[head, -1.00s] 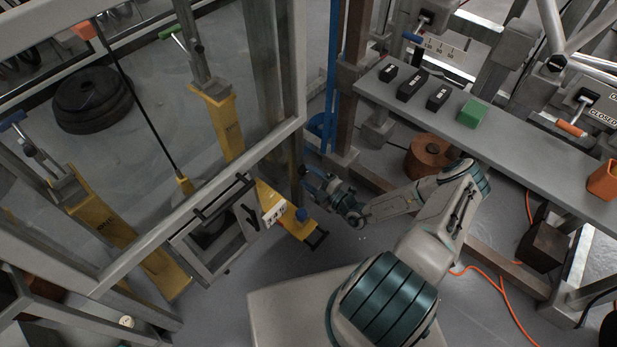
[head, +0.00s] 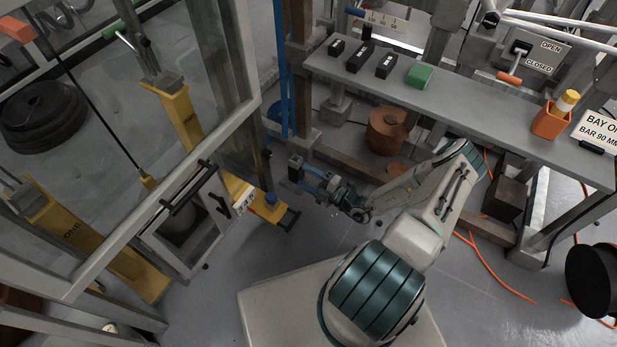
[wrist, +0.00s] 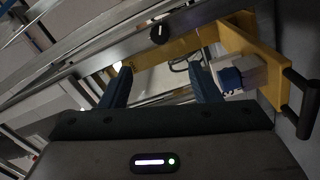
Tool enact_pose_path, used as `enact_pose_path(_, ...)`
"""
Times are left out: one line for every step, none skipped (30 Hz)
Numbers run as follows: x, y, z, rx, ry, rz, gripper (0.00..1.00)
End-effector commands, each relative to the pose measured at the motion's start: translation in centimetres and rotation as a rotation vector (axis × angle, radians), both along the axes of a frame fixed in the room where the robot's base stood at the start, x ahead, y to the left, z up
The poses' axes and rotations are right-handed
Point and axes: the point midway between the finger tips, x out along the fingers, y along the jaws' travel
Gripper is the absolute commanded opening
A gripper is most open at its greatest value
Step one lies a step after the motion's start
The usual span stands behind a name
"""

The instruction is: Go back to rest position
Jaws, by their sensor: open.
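My gripper (head: 306,174) is at the end of my bent arm, low in the middle of the head view, right of a yellow bracket (head: 284,214) with a blue knob (head: 270,198). In the wrist view my gripper (wrist: 162,82) shows two dark blue fingers spread apart, with nothing held between them. Beyond the fingers are the yellow bracket (wrist: 250,45) and the blue knob (wrist: 230,77) on a white block. A small dark block (head: 296,166) shows at the fingertips in the head view; I cannot tell whether it touches them.
A steel frame with a hinged window (head: 188,222) stands at left. A grey shelf (head: 465,110) at right carries black blocks, a green block (head: 419,75) and an orange holder (head: 551,122). An orange cable (head: 490,270) and black reel (head: 596,280) are on the floor.

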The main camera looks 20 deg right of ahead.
Motion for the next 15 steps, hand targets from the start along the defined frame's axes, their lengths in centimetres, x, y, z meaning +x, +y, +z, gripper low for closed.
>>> enact_pose_path(0.0, 0.1, 0.0, 0.0, 0.0, 0.001, 0.56)
enact_pose_path(0.0, 0.1, 0.0, 0.0, 0.0, 0.001, 0.56)
enact_pose_path(0.0, 0.1, 0.0, 0.0, 0.0, 0.001, 0.56)
enact_pose_path(0.0, 0.0, 0.0, 0.0, 0.0, 0.0, 0.56)
enact_pose_path(0.0, 0.0, 0.0, 0.0, 0.0, 0.0, 0.56)
enact_pose_path(0.0, 0.0, 0.0, 0.0, 0.0, -0.001, 0.56)
enact_pose_path(0.0, 0.0, 0.0, 0.0, 0.0, -0.001, 0.56)
enact_pose_path(0.0, -0.1, 0.0, -0.001, 0.0, -0.001, 0.56)
enact_pose_path(0.0, -0.1, 0.2, -0.006, -0.003, 0.002, 0.56)
enact_pose_path(0.0, 0.0, 0.5, -0.013, -0.007, 0.008, 0.56)
enact_pose_path(0.0, 0.0, 0.9, -0.024, -0.014, 0.017, 0.56)
enact_pose_path(0.0, 0.1, 1.6, -0.049, -0.029, 0.035, 0.56)
enact_pose_path(0.0, 0.2, 2.4, -0.071, -0.042, 0.055, 0.56)
enact_pose_path(0.0, 0.3, 3.2, -0.1, -0.06, 0.08, 0.56)
enact_pose_path(-0.1, 0.5, 4.6, -0.145, -0.089, 0.116, 0.56)
